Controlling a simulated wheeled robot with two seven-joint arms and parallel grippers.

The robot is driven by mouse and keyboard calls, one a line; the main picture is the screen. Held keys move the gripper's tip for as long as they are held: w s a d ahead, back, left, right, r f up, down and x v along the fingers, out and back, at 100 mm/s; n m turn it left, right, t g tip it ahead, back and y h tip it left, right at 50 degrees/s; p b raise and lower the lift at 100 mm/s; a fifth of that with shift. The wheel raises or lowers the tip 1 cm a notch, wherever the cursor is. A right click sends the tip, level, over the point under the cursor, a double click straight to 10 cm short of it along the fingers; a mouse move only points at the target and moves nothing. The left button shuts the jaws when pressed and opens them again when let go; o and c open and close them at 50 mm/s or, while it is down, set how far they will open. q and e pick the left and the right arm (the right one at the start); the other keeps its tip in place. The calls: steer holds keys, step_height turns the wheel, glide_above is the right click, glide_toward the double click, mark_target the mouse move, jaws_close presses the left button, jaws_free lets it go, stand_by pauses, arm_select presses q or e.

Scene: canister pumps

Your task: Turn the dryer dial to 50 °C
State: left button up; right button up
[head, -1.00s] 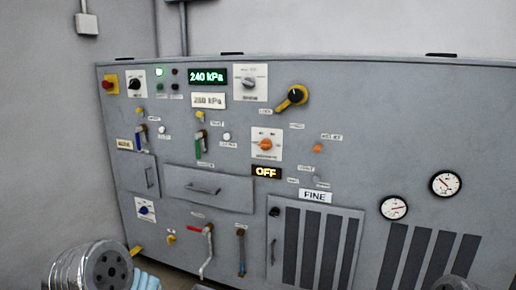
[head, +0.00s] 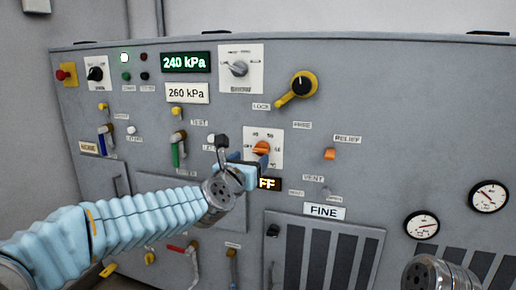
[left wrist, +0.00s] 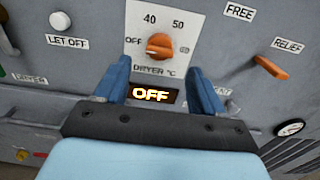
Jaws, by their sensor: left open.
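The dryer dial is an orange knob (head: 261,148) on a white plate in the middle of the grey panel. In the left wrist view the orange knob (left wrist: 159,45) sits among the marks OFF, 40 and 50, above the words DRYER °C. The lit display (left wrist: 151,95) below it reads OFF. My left gripper (head: 243,159) is in front of the panel, just left of and below the dial. In the left wrist view the blue fingers of my left gripper (left wrist: 160,67) are apart, with the dial beyond and between them, empty. My right gripper's fingers are out of view.
An orange relief knob (left wrist: 271,67) is to the right of the dial. A yellow lever with a black hub (head: 301,86) is above right. A white button (left wrist: 61,21) is at the left. Two gauges (head: 422,225) (head: 488,196) are at the lower right.

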mark_target(259, 150)
arm_select(q)
steer(key=p+x, duration=0.1)
steer(key=x, duration=0.7)
steer(key=shift+f+p, duration=0.1)
steer(key=shift+p, duration=0.3)
steer(key=c, duration=1)
